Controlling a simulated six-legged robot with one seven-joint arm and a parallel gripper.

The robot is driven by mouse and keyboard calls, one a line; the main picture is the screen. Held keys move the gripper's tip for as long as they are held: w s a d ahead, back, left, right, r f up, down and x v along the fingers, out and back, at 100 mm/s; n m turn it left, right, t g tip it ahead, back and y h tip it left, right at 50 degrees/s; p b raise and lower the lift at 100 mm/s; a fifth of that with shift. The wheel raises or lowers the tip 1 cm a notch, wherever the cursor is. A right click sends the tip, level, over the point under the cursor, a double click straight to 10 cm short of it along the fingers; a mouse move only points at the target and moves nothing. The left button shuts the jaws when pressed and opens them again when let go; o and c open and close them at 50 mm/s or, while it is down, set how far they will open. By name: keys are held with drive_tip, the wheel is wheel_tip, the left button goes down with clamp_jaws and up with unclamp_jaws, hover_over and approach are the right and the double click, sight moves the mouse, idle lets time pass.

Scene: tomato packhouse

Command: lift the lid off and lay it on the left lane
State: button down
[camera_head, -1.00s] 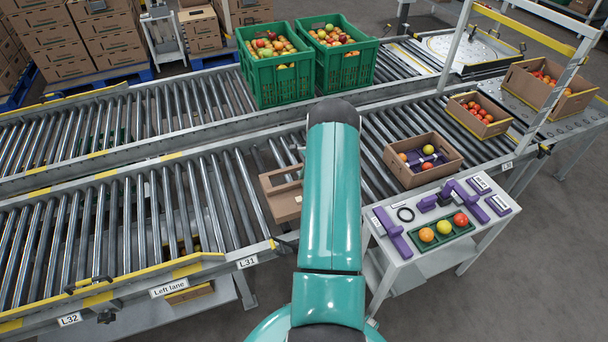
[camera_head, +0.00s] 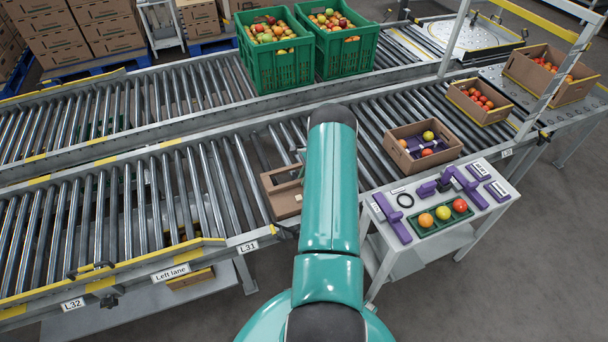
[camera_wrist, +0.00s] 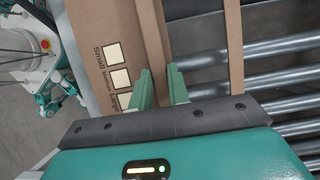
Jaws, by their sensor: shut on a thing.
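The brown cardboard lid (camera_head: 288,203) shows partly to the left of my arm in the head view, over the near rollers by the L31 label. My arm hides the rest of it. In the wrist view the lid (camera_wrist: 110,45) carries print and white tick boxes. My gripper (camera_wrist: 160,72) is shut on a cardboard wall of it, one green finger on each side. The gripper is hidden behind my arm in the head view. The left lane (camera_head: 130,205) is a bed of bare rollers at the left, with a "Left lane" sign (camera_head: 170,272) on its front edge.
An open carton (camera_head: 422,165) with fruit and purple pieces stands on the rollers right of my arm. A white side table (camera_head: 440,235) holds purple tools and a green fruit tray (camera_head: 428,229). Two green crates (camera_head: 283,73) stand behind. A yellow rail edges the left lane.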

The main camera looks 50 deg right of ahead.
drive_tip(key=c, duration=1.3)
unclamp_jaws()
drive_tip(key=shift+c, duration=1.4)
drive_tip(key=shift+r, duration=2.95)
